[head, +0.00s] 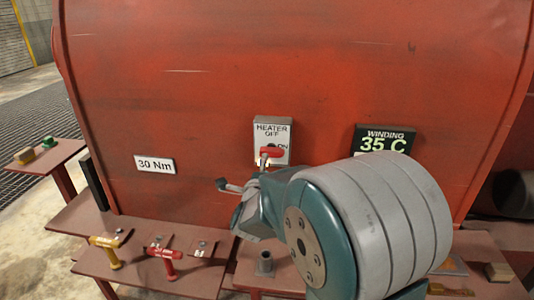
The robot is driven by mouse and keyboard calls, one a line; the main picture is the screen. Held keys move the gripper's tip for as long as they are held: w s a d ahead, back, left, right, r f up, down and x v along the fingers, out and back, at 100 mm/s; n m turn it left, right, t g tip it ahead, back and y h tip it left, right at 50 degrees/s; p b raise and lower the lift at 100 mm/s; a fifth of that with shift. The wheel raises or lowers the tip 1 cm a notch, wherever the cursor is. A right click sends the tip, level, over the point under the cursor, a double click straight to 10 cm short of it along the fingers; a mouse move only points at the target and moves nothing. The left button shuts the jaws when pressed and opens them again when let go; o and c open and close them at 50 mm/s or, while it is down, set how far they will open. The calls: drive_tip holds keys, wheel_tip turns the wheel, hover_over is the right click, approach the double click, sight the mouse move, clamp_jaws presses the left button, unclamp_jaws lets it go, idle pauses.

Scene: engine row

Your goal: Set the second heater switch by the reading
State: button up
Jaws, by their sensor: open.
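A grey heater switch plate (284,131) is mounted on the red housing, marked HEATER, OFF at top and ON at right. Its red handle (272,152) lies roughly level below the OFF mark, close to ON; its exact setting is unclear. A black display (381,140) to the right reads WINDING 35 C. My gripper (243,173) is open, just below and left of the handle. One fingertip overlaps the plate's lower edge beneath the handle; whether it touches is unclear. Only one heater switch is in view. My arm covers the area below the display.
A 30 Nm label (155,165) is on the red housing (180,80) at left. A yellow-handled tool (107,250) and a red-handled tool (164,257) are on the low shelf below. Small blocks sit on a left side stand (48,157).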

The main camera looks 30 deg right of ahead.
sight(270, 156)
drive_tip(key=x, duration=0.7)
drive_tip(key=shift+d+f, duration=0.1)
drive_tip(key=shift+d, duration=0.4)
drive_tip(key=shift+w+a, duration=0.1)
drive_tip(key=shift+a, duration=0.2)
clamp_jaws()
